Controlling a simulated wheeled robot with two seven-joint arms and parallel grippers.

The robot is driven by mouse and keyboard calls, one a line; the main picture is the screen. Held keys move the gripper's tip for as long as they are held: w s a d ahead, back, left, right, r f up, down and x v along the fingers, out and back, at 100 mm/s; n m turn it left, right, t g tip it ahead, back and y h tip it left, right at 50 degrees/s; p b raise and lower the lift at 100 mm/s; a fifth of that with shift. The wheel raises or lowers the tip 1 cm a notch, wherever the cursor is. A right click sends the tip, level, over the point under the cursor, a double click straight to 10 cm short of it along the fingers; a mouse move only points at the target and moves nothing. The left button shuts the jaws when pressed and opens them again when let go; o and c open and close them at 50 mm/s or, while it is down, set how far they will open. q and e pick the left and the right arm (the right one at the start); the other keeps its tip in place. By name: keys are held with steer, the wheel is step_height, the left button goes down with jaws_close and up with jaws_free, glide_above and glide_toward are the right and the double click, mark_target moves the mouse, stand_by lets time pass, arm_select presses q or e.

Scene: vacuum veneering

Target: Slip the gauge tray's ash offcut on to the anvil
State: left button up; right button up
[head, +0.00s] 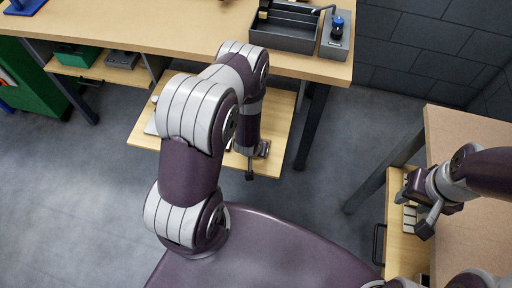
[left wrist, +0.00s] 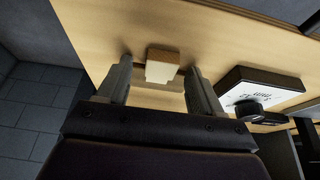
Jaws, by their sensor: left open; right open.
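A small pale wooden block (left wrist: 162,66), probably the ash offcut, sits on a light wood surface in the left wrist view. My left gripper (left wrist: 159,68) is open, with one fingertip on each side of the block; I cannot tell whether they touch it. Beside it is a white-faced device (left wrist: 262,86) with dark lettering and a black knob, perhaps the gauge. In the head view my left arm reaches over the bench's low shelf (head: 146,139) and hides much of it. My right gripper (head: 428,208) is open over a drawer at the right. I cannot make out the anvil.
A dark tray (head: 284,30) and a grey box with a blue knob (head: 336,36) stand on the bench top (head: 150,28). The drawer (head: 402,252) at the right holds several pale pieces. A bench leg (head: 312,126) stands right of the shelf.

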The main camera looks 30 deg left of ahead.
arm_select(q)
jaws_close()
